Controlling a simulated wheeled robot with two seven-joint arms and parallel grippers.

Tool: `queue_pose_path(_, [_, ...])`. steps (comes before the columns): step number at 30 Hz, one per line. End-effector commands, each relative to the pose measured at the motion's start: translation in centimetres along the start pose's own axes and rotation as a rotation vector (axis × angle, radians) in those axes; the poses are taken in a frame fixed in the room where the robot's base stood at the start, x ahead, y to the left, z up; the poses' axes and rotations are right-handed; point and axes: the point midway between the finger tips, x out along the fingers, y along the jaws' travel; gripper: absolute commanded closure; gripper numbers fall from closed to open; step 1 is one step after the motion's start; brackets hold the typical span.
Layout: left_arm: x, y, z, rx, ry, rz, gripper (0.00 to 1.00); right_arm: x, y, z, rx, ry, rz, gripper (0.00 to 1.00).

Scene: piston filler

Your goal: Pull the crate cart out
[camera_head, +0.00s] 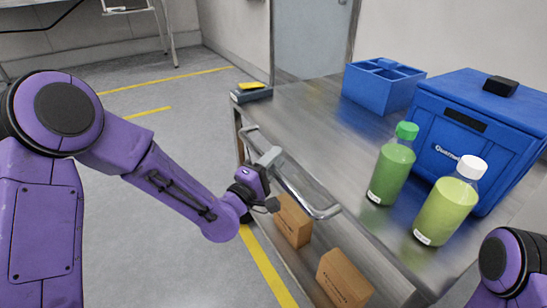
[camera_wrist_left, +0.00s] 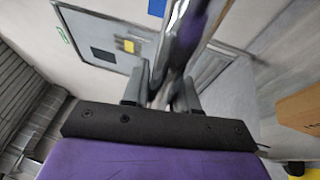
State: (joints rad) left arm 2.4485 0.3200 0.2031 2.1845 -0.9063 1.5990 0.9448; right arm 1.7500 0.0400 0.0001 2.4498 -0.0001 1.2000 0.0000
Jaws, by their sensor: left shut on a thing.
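The cart (camera_head: 310,110) has a grey metal top and a lower shelf, and stands on the right in the head view. A bare metal push handle (camera_head: 300,190) runs along its left side. My left gripper (camera_head: 268,160) is at this handle and shut on it. In the left wrist view the handle (camera_wrist_left: 186,45) passes between the two fingers of the left gripper (camera_wrist_left: 163,88). On the cart top is a blue crate (camera_head: 470,140) with a closed lid. My right arm shows only in part at the lower right, and its gripper is out of view.
A green-capped bottle (camera_head: 392,165) and a white-capped bottle (camera_head: 450,203) stand before the crate. A blue divided box (camera_head: 380,88) is behind. Cardboard boxes (camera_head: 343,280) sit on the lower shelf. Floor with yellow lines (camera_head: 150,113) is open to the left.

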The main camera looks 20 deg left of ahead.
Motion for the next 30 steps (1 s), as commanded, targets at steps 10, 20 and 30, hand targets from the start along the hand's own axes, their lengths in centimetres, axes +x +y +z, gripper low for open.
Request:
queue_pose_path(10, [-0.2, -0.2, 0.5, 0.0, -0.016, -0.007, 1.0, 0.0, 0.0, 0.0, 0.0, 0.0, 0.0, 1.0])
queue_pose_path(20, [-0.2, -0.2, 0.4, -0.001, -0.015, -0.005, 0.52, 0.0, 0.0, 0.0, 0.0, 0.0, 0.0, 1.0])
queue_pose_path(30, [-1.5, -0.1, 0.3, -0.002, -0.012, -0.004, 0.52, 0.0, 0.0, 0.0, 0.0, 0.0, 0.0, 1.0])
